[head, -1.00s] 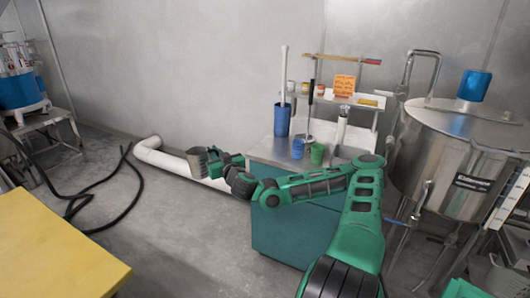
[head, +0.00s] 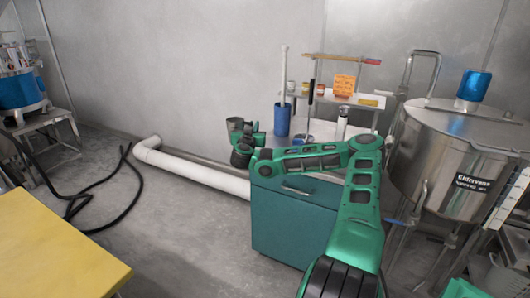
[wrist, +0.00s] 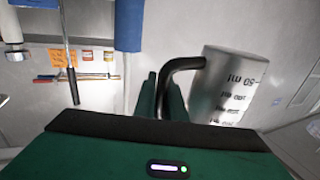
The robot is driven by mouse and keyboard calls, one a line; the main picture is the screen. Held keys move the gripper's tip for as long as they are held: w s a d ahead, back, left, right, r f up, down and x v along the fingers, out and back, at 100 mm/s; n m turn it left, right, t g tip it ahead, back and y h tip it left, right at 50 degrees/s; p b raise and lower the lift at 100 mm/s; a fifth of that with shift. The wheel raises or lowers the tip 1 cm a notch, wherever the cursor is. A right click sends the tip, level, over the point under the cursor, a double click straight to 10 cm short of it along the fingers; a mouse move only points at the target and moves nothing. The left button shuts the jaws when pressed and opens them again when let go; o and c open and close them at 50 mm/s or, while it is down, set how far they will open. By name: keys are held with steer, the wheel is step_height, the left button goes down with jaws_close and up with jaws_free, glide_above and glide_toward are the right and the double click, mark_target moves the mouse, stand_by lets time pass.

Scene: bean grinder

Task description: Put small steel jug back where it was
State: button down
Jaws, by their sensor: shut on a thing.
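The small steel jug (head: 234,129) is held in the air at the left end of my arm, left of the teal cabinet (head: 290,230), above the floor and pipe. In the wrist view the jug (wrist: 225,85) shows printed volume marks, upside down in that picture. My gripper (wrist: 160,95) is shut on its black handle (wrist: 180,65); the jug body sits beside the fingers. In the head view my gripper (head: 250,139) is small, left of the cabinet top.
On the cabinet stand a tall blue container (head: 282,120) with a white-handled tool and a black-handled tool (head: 310,100). My arm hides part of the top. Behind is a shelf with an orange note (head: 344,85). A large steel tank (head: 450,150) stands right; a white pipe (head: 195,170) runs left.

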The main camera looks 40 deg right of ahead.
steer(key=s+d+r+m+g+h, duration=0.1)
steer(key=s+d+m+g+h, duration=0.15)
steer(key=d, duration=0.25)
steer(key=shift+y, duration=0.25)
steer(key=shift+w+d+f, duration=0.25)
steer(key=shift+d+f, duration=1.45)
steer(key=shift+d, duration=0.2)
steer(key=shift+w+d+f, duration=0.25)
steer(key=shift+d+f, duration=1.45)
steer(key=shift+d, duration=0.2)
steer(key=shift+w+d+f, duration=0.25)
steer(key=shift+d+f, duration=1.45)
steer(key=shift+d, duration=0.2)
steer(key=c, duration=1.8)
jaws_free()
steer(key=shift+f, duration=0.1)
